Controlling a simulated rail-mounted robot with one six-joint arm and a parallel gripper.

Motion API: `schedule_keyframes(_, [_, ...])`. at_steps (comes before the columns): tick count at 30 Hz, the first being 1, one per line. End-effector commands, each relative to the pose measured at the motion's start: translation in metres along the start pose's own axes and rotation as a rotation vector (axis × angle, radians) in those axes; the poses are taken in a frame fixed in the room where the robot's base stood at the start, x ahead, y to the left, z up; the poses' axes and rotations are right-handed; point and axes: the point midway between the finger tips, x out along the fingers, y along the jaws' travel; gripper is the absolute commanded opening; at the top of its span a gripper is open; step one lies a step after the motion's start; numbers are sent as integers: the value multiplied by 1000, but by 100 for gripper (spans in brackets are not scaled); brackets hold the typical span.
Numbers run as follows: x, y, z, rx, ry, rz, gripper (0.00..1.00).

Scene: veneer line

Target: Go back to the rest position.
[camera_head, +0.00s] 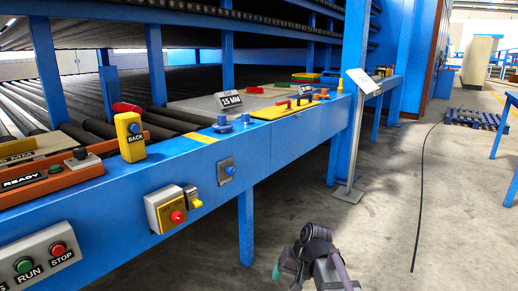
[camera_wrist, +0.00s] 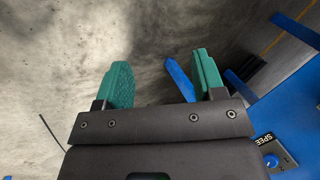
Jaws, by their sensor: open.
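My gripper (camera_wrist: 160,80) shows in the wrist view with its two green fingers spread apart and nothing between them. Below it is grey concrete floor, with part of the blue machine frame at the right. In the head view my gripper (camera_head: 277,272) is low at the bottom, in front of the blue machine frame (camera_head: 290,125) and apart from it. My dark wrist hides part of the gripper there.
The frame carries a yellow BACK box (camera_head: 130,137), a READY panel (camera_head: 40,182), RUN and STOP buttons (camera_head: 42,259) and a red button box (camera_head: 170,208). A post with a sign (camera_head: 362,82) stands further right.

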Motion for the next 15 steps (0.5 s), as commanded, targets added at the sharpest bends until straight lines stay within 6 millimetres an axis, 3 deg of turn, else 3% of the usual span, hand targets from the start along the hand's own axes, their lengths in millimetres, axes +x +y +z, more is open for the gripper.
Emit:
schedule_keyframes(1, [-6,23,39,-39,-30,97,63])
schedule_keyframes(7, [-38,96,149,-62,-98,391,63])
schedule_keyframes(9, [-86,71,126,-68,-97,386,63])
schedule_keyframes(15, [-167,38,117,-67,-95,384,63])
